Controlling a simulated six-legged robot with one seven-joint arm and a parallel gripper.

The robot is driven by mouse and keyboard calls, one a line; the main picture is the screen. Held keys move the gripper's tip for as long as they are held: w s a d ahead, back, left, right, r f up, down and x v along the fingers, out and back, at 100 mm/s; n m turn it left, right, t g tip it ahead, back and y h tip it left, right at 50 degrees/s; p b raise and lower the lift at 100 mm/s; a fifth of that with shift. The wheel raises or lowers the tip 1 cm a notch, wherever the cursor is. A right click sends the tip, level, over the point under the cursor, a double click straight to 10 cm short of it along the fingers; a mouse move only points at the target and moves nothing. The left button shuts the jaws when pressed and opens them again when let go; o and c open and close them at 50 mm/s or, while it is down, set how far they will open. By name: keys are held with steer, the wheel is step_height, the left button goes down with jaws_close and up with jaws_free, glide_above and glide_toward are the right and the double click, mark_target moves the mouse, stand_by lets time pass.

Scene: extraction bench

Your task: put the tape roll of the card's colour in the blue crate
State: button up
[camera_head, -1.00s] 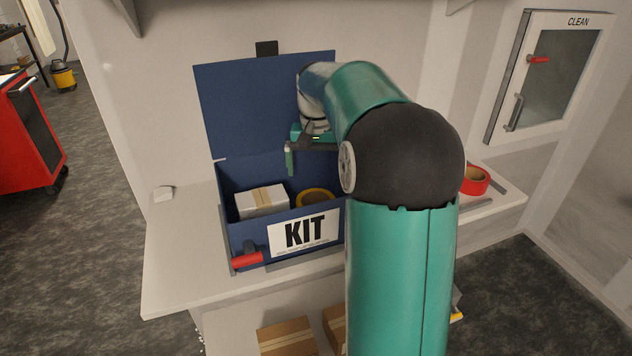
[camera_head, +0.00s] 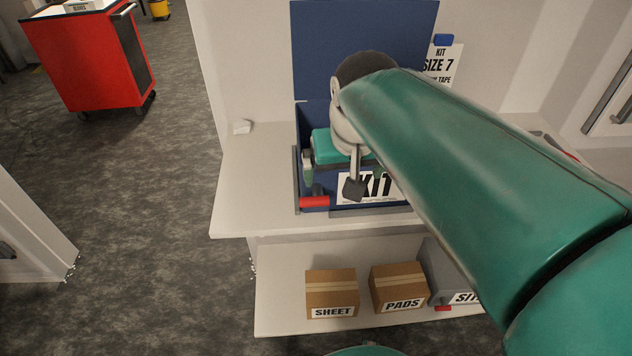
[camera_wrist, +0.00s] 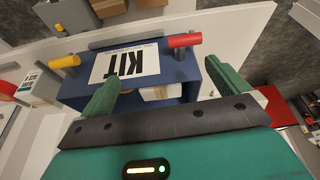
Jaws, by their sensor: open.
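The blue crate (camera_head: 302,128) stands on the bench with its lid up and a KIT label on its front. A white card (camera_head: 441,68) behind it reads KIT, SIZE 7 and TAPE; my arm covers part of it, and its colour word is unreadable. My gripper (camera_head: 343,175) is open at the crate's front side. In the wrist view my gripper (camera_wrist: 162,76) has its green fingers apart over the crate (camera_wrist: 185,75), with a pale box (camera_wrist: 155,93) partly showing between them.
The crate has a red handle (camera_head: 314,202); a yellow one shows in the wrist view (camera_wrist: 64,61). Cardboard boxes (camera_head: 331,283) marked SHEET and PADS stand on the lower shelf. A red cart (camera_head: 85,60) stands at far left.

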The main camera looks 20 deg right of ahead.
steer(key=s+a+f+n+t, duration=0.1)
steer(key=s+a+f+n, duration=0.1)
steer(key=s, duration=0.5)
steer(key=shift+a+f+t+y, duration=0.35)
steer(key=shift+a+f, duration=0.45)
steer(key=shift+a, duration=0.35)
